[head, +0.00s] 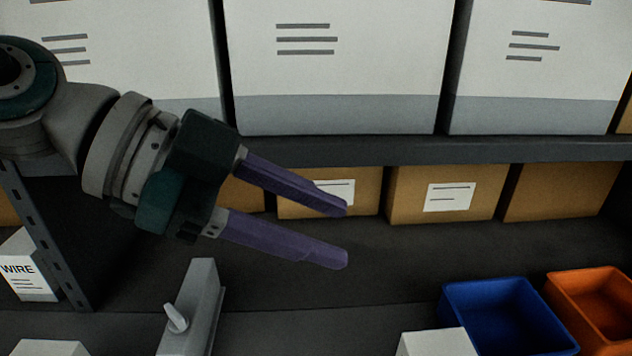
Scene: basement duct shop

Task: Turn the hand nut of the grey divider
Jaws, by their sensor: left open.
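A grey upright piece that looks like the divider (204,292) stands at the bottom, left of centre. A small pale grey knob or lever, which I take for its hand nut (176,318), sticks out from its left face and tilts up to the left. The lower end of the divider is cut off by the picture's edge. My left gripper (346,234) reaches in from the left, above and to the right of the divider. Its two purple fingers are apart with nothing between them, and they do not touch the nut. My right gripper is not in view.
A blue bin (508,316) and an orange bin (598,308) stand at the lower right, with a white box (436,343) left of them. Brown boxes (446,194) line the back under a dark shelf (400,150). A WIRE box (28,270) stands by the left post (45,235).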

